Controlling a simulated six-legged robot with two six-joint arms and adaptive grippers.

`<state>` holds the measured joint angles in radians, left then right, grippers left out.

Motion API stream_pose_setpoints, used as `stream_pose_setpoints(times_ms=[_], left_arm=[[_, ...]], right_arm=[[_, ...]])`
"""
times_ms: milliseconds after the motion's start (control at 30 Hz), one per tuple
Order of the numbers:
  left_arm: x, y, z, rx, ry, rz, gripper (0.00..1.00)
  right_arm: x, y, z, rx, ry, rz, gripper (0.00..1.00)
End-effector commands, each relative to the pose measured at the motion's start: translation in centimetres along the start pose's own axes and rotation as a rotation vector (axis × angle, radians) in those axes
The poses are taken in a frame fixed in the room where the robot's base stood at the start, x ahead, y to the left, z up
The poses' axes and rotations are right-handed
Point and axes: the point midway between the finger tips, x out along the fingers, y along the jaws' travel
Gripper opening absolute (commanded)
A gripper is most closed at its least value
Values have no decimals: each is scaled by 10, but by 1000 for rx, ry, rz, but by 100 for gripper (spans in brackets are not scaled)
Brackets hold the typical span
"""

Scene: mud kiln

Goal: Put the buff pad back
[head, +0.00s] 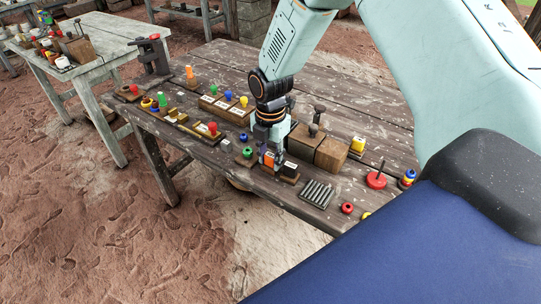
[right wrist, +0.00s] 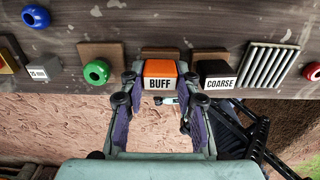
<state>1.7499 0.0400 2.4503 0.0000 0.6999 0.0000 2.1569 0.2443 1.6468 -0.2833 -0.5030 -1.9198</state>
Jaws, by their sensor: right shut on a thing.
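The buff pad (right wrist: 160,69) is an orange block with a white "BUFF" label. In the right wrist view it sits between the two fingers of my right gripper (right wrist: 159,92), which is shut on it. In the head view my right gripper (head: 268,152) reaches down at the table's front edge, with the orange pad (head: 269,159) at its tips. A small wooden base shows behind the pad; I cannot tell whether the pad touches it. The black coarse pad (right wrist: 217,77) is on a wooden base just to the right. My left gripper is not in view.
A green ring (right wrist: 97,72) on a wooden base is left of the pad. A ridged grey plate (head: 317,193) lies to the right, with a red knob (head: 347,208) beyond. Wooden blocks (head: 331,153) stand behind the gripper.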

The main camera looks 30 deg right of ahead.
Motion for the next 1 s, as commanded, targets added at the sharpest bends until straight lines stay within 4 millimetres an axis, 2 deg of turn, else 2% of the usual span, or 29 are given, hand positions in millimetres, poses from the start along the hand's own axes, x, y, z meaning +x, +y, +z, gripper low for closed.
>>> stream_pose_setpoints(times_ms=[33, 67, 167, 433, 567, 1000], left_arm=[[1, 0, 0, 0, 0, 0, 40], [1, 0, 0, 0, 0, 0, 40], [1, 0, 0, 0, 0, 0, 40], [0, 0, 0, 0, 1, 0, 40], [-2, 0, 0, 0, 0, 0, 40], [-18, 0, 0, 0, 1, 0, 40]], right_arm=[[2, 0, 0, 0, 0, 0, 8], [2, 0, 0, 0, 0, 0, 33], [1, 0, 0, 0, 0, 0, 41], [1, 0, 0, 0, 0, 0, 41], [-8, 1, 0, 0, -1, 2, 41], [-94, 1, 0, 0, -1, 4, 41]])
